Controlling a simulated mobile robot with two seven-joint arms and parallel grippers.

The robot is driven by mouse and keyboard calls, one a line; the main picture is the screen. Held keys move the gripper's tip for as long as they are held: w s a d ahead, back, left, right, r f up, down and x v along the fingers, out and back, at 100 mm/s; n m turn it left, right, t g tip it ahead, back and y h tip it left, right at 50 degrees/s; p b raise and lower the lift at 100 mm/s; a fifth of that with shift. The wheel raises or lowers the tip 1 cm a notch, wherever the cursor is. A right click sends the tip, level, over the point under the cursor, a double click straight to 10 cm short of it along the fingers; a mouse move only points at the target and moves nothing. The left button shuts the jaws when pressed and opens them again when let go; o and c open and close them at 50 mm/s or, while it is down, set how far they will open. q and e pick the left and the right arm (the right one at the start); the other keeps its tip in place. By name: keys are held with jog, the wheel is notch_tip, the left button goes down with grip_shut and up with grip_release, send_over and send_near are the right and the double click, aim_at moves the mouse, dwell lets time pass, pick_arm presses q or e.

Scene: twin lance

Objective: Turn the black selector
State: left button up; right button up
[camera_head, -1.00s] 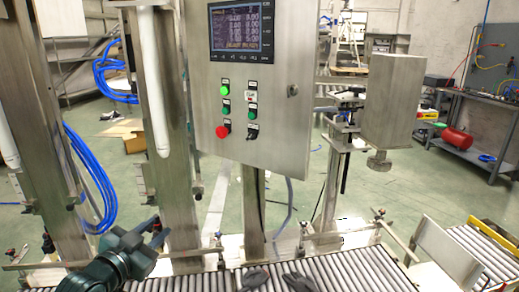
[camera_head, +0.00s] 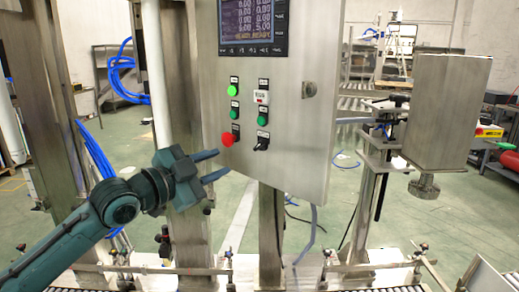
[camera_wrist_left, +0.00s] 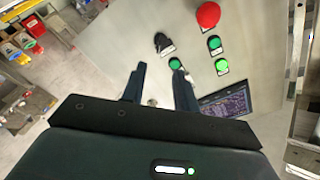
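The black selector (camera_head: 262,144) is at the bottom of the right column of controls on the steel control box (camera_head: 295,140). It also shows in the left wrist view (camera_wrist_left: 162,42), above the fingertips. My left gripper (camera_head: 223,163) is open and empty, left of and slightly below the selector, near the box's lower left edge. In the left wrist view its two fingers (camera_wrist_left: 158,66) stand apart, with the selector beyond them and a visible distance away. My right gripper is not in view.
A red button (camera_head: 227,139) sits left of the selector, close to my left fingertips. A green button (camera_head: 262,120) is just above the selector. A screen (camera_head: 252,26) is higher on the box. Steel posts and a hanging steel block (camera_head: 445,110) stand on either side.

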aim_at(257, 147)
pick_arm(q)
jog(key=p+x, duration=0.1)
jog(key=x, duration=0.9)
jog(key=shift+w+d, duration=0.25)
jog(key=shift+d, duration=0.05)
jog(key=shift+w+d, duration=0.45)
jog(key=shift+w, duration=0.1)
grip_shut()
